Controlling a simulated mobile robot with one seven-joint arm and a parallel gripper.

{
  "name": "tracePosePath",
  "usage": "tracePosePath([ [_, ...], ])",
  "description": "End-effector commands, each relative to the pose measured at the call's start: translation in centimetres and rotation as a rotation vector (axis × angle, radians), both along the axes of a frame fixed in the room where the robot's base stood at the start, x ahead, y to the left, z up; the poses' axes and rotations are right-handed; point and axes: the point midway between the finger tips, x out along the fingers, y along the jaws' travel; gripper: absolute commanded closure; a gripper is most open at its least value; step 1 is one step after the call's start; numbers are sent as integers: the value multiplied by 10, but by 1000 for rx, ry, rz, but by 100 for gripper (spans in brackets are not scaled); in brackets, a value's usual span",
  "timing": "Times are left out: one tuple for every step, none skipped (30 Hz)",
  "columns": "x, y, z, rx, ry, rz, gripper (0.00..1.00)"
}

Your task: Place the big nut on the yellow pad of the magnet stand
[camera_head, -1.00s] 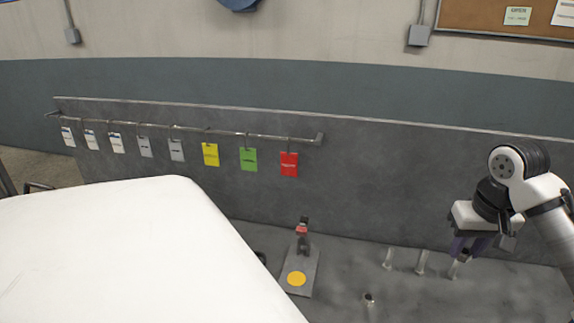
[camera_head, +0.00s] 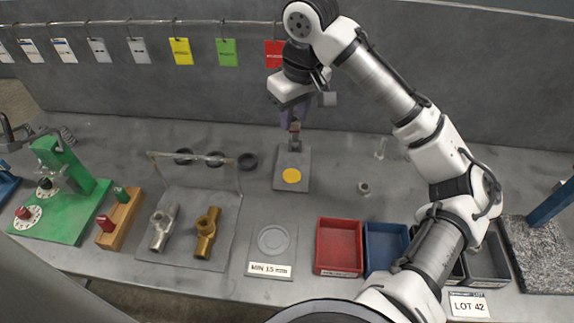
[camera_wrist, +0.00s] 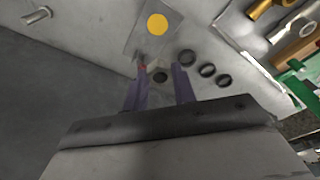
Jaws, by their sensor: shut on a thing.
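The magnet stand is a grey plate (camera_head: 281,182) with a round yellow pad (camera_head: 291,175) near its front and a small post with a red part at its back. The plate also shows in the wrist view (camera_wrist: 139,42), with the bare yellow pad (camera_wrist: 157,24). My gripper (camera_head: 291,120), with purple fingers, is over the back end of the stand, beyond the pad. The nut is hidden in the head view.
Several black rings (camera_head: 214,159) lie left. A red bin (camera_head: 338,271) and blue bin (camera_head: 374,262) are in front. Tags hang on a rail behind.

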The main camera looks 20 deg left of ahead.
Motion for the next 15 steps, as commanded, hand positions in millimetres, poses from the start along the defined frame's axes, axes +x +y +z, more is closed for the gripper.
tracePosePath([
  [-1, 0, -15, 2, 7, 0, 96],
  [-1, 0, -23, 3, 7, 0, 96],
  [-1, 0, -33, 3, 7, -1, 96],
  [-1, 0, -42, 3, 7, -1, 96],
  [-1, 0, -49, 3, 7, -1, 96],
  [-1, 0, -60, 2, 6, 0, 96],
  [0, 0, -68, 1, 7, -2, 96],
  [0, 0, -75, 2, 5, -3, 96],
  [-1, 0, -85, 2, 5, -2, 96],
  [0, -1, -92, 0, 4, -3, 96],
  [0, -1, -98, -1, 3, -3, 96],
  [0, -1, -106, -1, 2, -3, 96],
  [0, 0, -111, 0, 2, -2, 96],
  [0, -1, -115, 0, 2, -3, 96],
  [0, -1, -120, -1, 1, -3, 96],
])
